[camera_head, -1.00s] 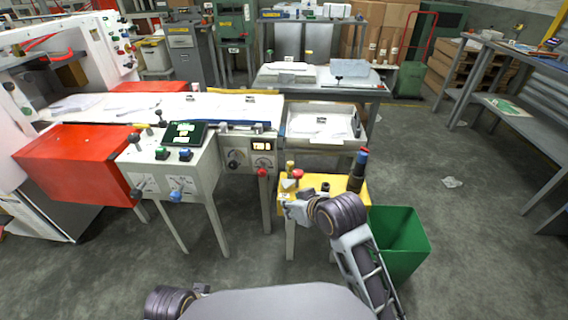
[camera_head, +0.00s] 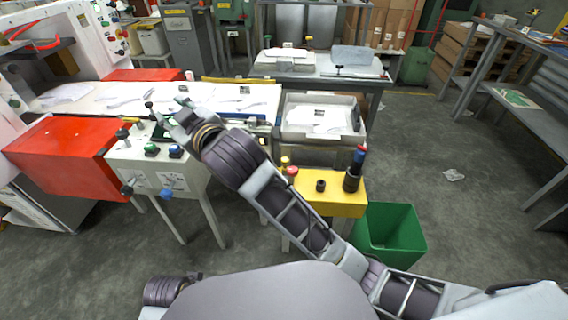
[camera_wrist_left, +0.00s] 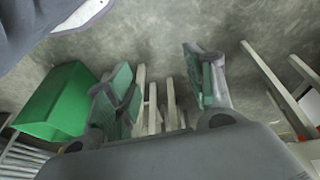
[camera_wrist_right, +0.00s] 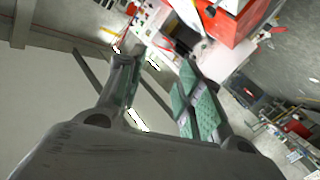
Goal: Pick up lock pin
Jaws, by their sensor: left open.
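I cannot tell for certain which small part is the lock pin. A small dark upright knob (camera_head: 149,104) shows just left of my right gripper (camera_head: 176,116) in the head view. That gripper is over the control box (camera_head: 150,168) beside the long white table and hides part of its dark panel. In the right wrist view its fingers (camera_wrist_right: 155,82) stand apart with nothing held between them. My left gripper (camera_wrist_left: 160,80) is open and empty in the left wrist view, above the floor; in the head view it is mostly hidden.
A yellow stand (camera_head: 335,198) holds a dark socket (camera_head: 320,186) and a dark bottle-like part (camera_head: 352,180). A green bin (camera_head: 390,232) stands beside it. A red box (camera_head: 65,155) adjoins the control box. Papers lie on the white table (camera_head: 262,96).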

